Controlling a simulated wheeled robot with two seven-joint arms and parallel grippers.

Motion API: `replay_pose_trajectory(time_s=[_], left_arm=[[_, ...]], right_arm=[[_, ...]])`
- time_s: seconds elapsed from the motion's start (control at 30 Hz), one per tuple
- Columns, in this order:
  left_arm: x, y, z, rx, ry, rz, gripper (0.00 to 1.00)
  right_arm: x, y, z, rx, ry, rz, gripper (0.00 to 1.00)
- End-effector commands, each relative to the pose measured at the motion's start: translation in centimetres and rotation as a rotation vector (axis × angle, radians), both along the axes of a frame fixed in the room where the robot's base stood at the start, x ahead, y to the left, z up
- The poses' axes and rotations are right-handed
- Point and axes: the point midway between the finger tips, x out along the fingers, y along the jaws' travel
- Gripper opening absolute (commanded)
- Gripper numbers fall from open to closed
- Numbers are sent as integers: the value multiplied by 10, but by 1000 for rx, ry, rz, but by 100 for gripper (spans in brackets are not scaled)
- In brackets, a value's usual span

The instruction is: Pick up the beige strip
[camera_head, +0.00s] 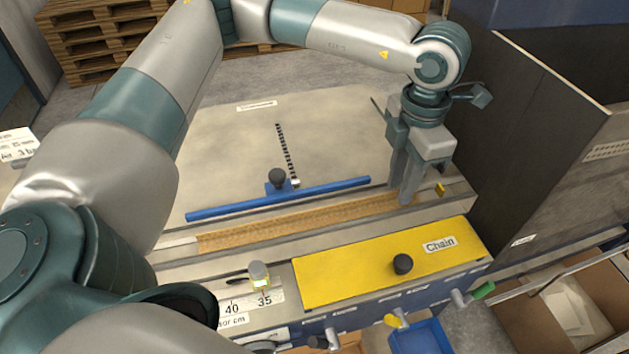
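The beige strip (300,222), orange-tan in this light, lies lengthwise in a narrow channel of the machine, running from lower left to upper right. My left gripper (404,197) points down at the strip's right end. Its fingertips are at or just over the channel and cover part of that end. The fingers look close together, but I cannot tell whether they are apart or closed on the strip. My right gripper is not in view.
A yellow cover (350,268) marked "Chain", with a black knob, is in front. A dark upright panel (530,130) stands at the right. Cardboard boxes (560,310) are lower right.

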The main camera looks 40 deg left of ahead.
Motion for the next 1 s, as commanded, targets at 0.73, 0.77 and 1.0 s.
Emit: replay_pose_trajectory(time_s=[0.73,0.77,1.0], left_arm=[[0,0,-2,0,0,0,0],[0,0,-2,0,0,0,0],[0,0,-1,-1,-1,0,0]], right_arm=[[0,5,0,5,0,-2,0],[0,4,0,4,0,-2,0],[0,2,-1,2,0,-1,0]])
